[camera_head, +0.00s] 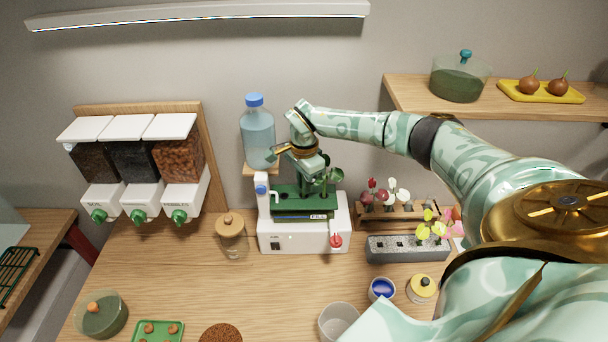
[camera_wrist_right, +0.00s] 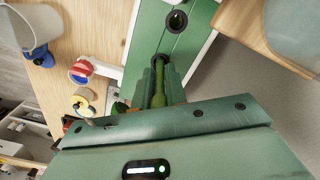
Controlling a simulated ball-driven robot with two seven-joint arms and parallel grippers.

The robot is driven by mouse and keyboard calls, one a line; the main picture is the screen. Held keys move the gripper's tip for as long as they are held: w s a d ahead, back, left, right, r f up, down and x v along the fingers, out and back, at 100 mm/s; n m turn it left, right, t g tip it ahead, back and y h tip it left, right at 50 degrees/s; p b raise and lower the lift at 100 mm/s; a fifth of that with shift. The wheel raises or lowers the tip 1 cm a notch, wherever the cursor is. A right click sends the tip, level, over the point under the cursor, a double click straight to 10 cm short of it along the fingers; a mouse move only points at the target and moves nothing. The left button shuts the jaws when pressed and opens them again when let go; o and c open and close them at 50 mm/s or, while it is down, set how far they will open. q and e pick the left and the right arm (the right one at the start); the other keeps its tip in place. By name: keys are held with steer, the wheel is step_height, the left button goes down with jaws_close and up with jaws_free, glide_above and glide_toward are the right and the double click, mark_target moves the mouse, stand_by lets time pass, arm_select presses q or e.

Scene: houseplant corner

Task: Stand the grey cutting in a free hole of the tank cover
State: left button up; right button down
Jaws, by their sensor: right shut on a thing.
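The tank (camera_head: 322,238) is a white box with a green cover (camera_head: 290,194) on the wooden counter. The cover (camera_wrist_right: 200,42) also shows in the right wrist view, with an empty dark hole (camera_wrist_right: 177,20). My right gripper (camera_head: 316,183) is above the cover, pointing down, shut on a cutting with an olive-green stem (camera_wrist_right: 159,97). Green rounded leaves (camera_head: 335,174) show beside the gripper; I see no clear grey on them. The stem's lower end meets a dark spot on the cover; I cannot tell whether it is inside a hole. My left gripper is out of view.
A blue-capped bottle (camera_head: 258,135) stands close behind the tank. A corked jar (camera_head: 231,238) stands to its left. A wooden rack (camera_head: 400,212) with flowers and a grey block (camera_head: 408,250) with yellow-green cuttings stand to its right.

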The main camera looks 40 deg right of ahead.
steer(key=shift+f+b, duration=0.3)
steer(key=shift+f, duration=0.3)
steer(key=c, duration=0.9)
jaws_free()
steer(key=shift+c, duration=0.2)
steer(key=shift+r, duration=0.1)
step_height(320, 180, up, 7)
steer(key=p, duration=0.6)
steer(key=shift+p, duration=0.4)
